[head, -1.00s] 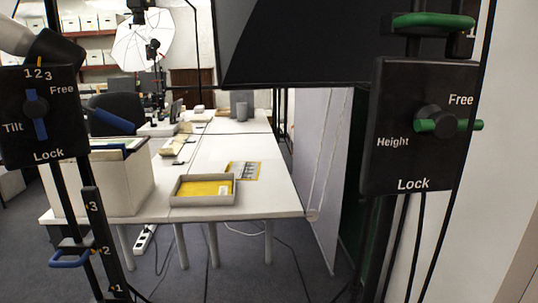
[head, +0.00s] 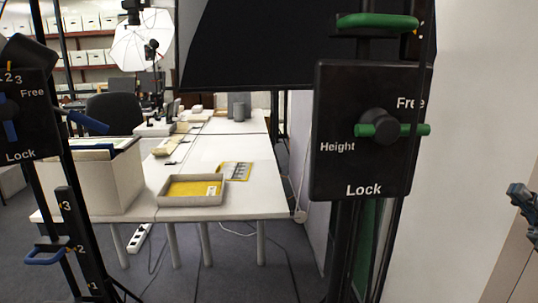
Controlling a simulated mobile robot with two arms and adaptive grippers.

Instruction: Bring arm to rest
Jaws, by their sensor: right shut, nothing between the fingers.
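My right gripper (head: 523,203) shows at the right edge of the head view, partly cut off by the frame. It is shut and empty, in front of the pale wall and brown panel, clear of the black control box. I do not see my left gripper.
A black "Height" box (head: 338,170) with a green knob stands close in front. Another black box (head: 30,130) with a blue knob is at left. Behind are a white table (head: 240,205), a grey tray (head: 190,201) with yellow content and an open box (head: 115,190) of folders.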

